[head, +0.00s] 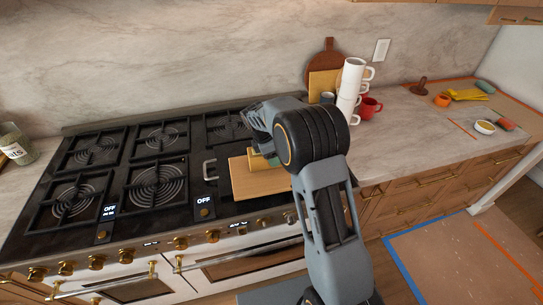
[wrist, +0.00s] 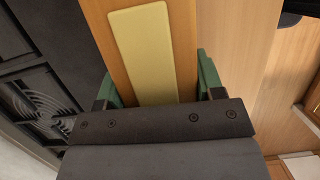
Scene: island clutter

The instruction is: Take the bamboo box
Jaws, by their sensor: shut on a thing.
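The bamboo box (wrist: 180,60) is a wooden block with a pale yellow panel on top, seen close in the wrist view. My gripper (wrist: 158,88) has its green-padded fingers on either side of the box, shut on it. In the head view, a small part of the box (head: 262,162) shows below my gripper (head: 264,153), over the wooden board on the stove. My wrist hides most of it, and I cannot tell whether it touches the board.
The wooden board (head: 258,183) lies on the right part of the black stove (head: 155,185). White stacked mugs (head: 350,80) and a red mug (head: 371,107) stand on the counter behind my arm. A jar (head: 15,146) stands at far left. The counter (head: 425,140) has free room at right.

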